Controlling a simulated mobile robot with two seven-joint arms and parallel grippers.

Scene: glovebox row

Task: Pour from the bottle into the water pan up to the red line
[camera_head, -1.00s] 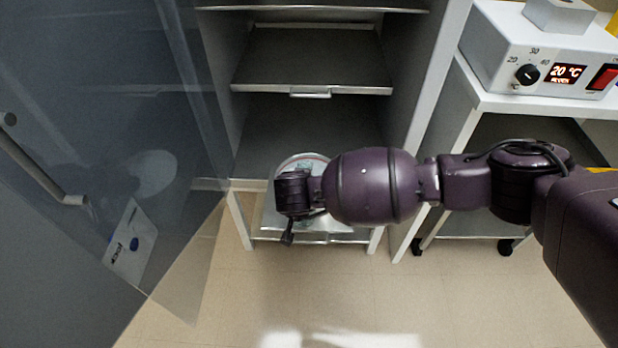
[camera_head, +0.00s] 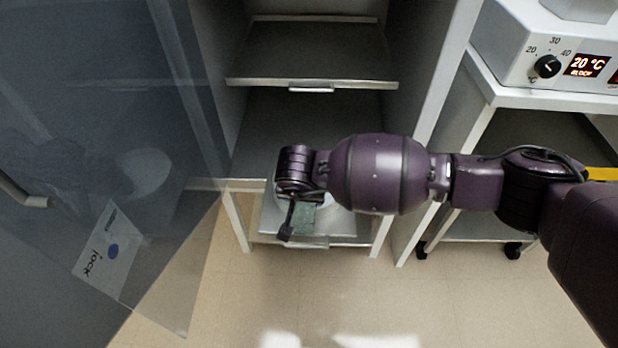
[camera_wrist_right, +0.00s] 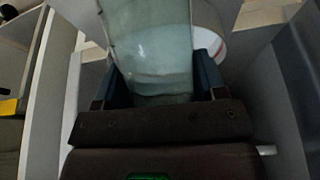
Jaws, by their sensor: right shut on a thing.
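My right gripper (camera_head: 290,208) reaches in from the right in the head view, over the low shelf. It is shut on a translucent pale green bottle (camera_head: 308,219), partly hidden by the wrist. In the right wrist view the bottle (camera_wrist_right: 155,45) sits between the two dark blue fingers of the gripper (camera_wrist_right: 160,85). Behind it on the right is the white round water pan (camera_wrist_right: 211,32), with a red line near its rim. The bottle hides much of the pan, and I cannot tell the water level in it. My left gripper is not in view.
A cabinet with metal shelves (camera_head: 310,60) stands behind the arm. A clear door panel with a "lock" label (camera_head: 110,254) hangs at the left. A white control box showing 20 °C (camera_head: 540,40) stands on a cart at the right. The floor in front is clear.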

